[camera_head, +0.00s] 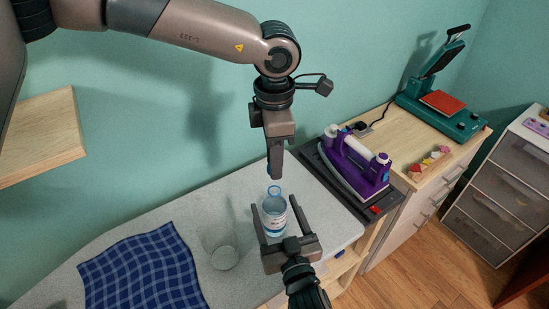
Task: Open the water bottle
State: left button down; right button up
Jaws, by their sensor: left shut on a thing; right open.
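A clear blue water bottle (274,217) stands upright on the grey table, and its round neck shows as an open ring. My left gripper (275,176) points down just above the neck, apart from it. It is shut on the bottle's cap, which its fingers mostly hide. My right gripper (274,212) is open at the front, with one finger on each side of the bottle. I cannot tell whether its fingers touch the bottle.
A clear glass (224,257) stands left of the bottle on the grey table (330,222). A blue checked cloth (142,272) lies farther left. A purple iron (355,165) rests on a dark board at the right, with a green heat press (442,105) behind on the cabinet.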

pick_arm(q)
notch_tip(320, 180, down, 3)
jog(key=shift+r+b, duration=0.2)
jog(key=shift+b, duration=1.05)
pick_arm(e)
jog(key=v, duration=0.9)
jog(key=shift+s, duration=0.1)
pick_arm(q)
jog(key=shift+f, duration=0.15)
pick_arm(e)
jog(key=shift+v, duration=0.8)
pick_arm(q)
jog(key=shift+s, duration=0.1)
pick_arm(e)
jog(key=shift+d, duration=0.1)
